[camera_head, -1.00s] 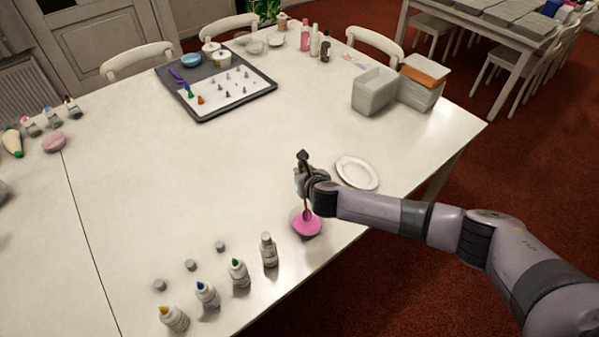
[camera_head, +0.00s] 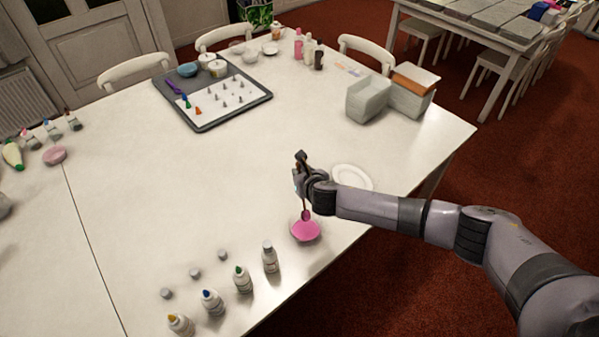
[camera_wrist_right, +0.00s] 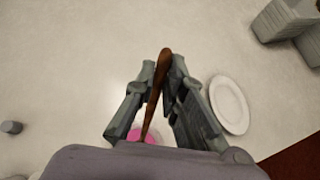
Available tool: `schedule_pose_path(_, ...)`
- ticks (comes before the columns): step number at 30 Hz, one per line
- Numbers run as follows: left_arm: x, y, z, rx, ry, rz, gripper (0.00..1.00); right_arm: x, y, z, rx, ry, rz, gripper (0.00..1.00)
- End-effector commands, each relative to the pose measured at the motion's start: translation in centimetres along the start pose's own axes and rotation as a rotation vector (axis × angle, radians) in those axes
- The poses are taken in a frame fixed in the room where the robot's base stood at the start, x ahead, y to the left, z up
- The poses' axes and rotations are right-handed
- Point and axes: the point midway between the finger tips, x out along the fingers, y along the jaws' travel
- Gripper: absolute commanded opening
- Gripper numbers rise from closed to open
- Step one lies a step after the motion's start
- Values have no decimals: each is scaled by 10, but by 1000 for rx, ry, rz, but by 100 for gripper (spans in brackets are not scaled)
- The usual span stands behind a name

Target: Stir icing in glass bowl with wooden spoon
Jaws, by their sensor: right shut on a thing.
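The glass bowl (camera_head: 306,236) holds bright pink icing and stands near the front edge of the white table. My right gripper (camera_head: 302,180) is above the bowl, shut on the wooden spoon (camera_head: 306,213). The spoon is close to upright, its lower end at the pink icing. In the right wrist view, the brown spoon handle (camera_wrist_right: 157,92) runs between the two fingers of the right gripper (camera_wrist_right: 162,75). The pink icing (camera_wrist_right: 141,136) shows there partly hidden behind the gripper. My left gripper is not in view.
A white plate (camera_head: 353,178) lies right behind my right arm. Several dropper bottles (camera_head: 243,280) and loose caps stand left of the bowl. A dark tray (camera_head: 200,127) with piping tips and grey bins (camera_head: 369,100) are farther back. The table's middle is clear.

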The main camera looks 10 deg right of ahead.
Motion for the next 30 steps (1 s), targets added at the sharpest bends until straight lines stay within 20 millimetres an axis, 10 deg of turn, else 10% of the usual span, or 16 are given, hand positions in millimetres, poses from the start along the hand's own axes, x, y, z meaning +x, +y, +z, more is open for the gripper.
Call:
schedule_pose_path(16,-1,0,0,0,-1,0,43,-1,0,2,0,0,0,0)
schedule_pose_path(30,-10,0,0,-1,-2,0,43,-26,0,40,-1,-2,-1,0)
